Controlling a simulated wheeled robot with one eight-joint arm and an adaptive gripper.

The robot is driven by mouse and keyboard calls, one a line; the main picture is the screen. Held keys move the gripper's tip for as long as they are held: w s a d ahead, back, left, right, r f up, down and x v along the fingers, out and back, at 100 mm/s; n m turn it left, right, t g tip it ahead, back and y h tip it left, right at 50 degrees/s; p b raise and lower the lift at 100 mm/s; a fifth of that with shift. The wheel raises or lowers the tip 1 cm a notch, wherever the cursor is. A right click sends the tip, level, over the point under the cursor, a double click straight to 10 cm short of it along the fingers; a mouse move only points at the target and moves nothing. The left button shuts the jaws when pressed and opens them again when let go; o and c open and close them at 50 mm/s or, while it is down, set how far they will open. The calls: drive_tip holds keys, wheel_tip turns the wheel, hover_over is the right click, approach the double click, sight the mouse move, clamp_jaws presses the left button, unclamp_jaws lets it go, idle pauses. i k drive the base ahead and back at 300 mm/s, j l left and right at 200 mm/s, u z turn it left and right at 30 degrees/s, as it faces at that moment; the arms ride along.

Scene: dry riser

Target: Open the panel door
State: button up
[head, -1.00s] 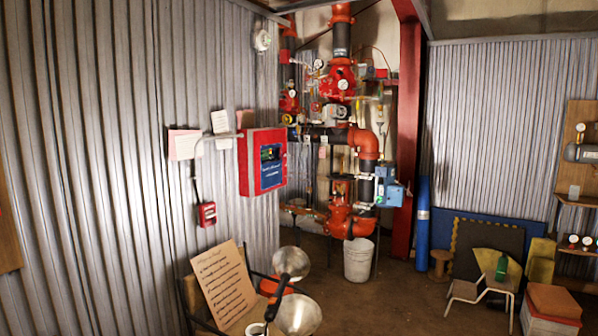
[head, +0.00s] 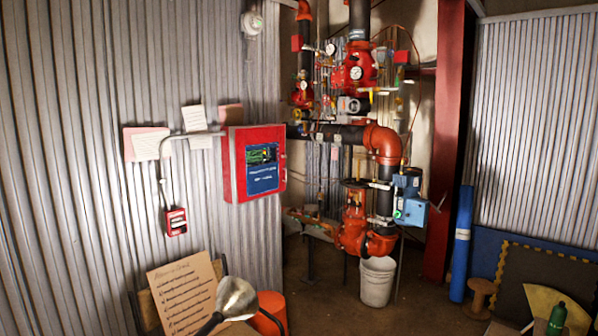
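A red panel box (head: 253,162) is mounted on the corrugated metal wall at the left of centre in the head view. Its front door carries a dark window (head: 262,168) with a green circuit-like area above a blue label. The door looks shut. My gripper does not show in the head view, so I cannot see whether it is open or shut.
A small red pull station (head: 176,221) and paper notes (head: 146,144) are on the wall. A cardboard sign (head: 183,297) and a metal lamp shade (head: 236,298) stand low in front. Red pipes (head: 384,142) and a white bucket (head: 377,281) are beyond. Some floor right of the bucket is clear.

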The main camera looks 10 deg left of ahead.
sight(255, 182)
drive_tip(key=i+l, duration=0.3)
drive_tip(key=i, duration=0.3)
drive_tip(key=i+l+u, duration=0.15)
drive_tip(key=i, duration=0.4)
drive_tip(key=i+l, duration=0.45)
drive_tip(key=i+j+u, duration=0.1)
drive_tip(key=i+j, duration=1.2)
drive_tip(key=i, duration=0.2)
drive_tip(key=k+j+u, duration=0.05)
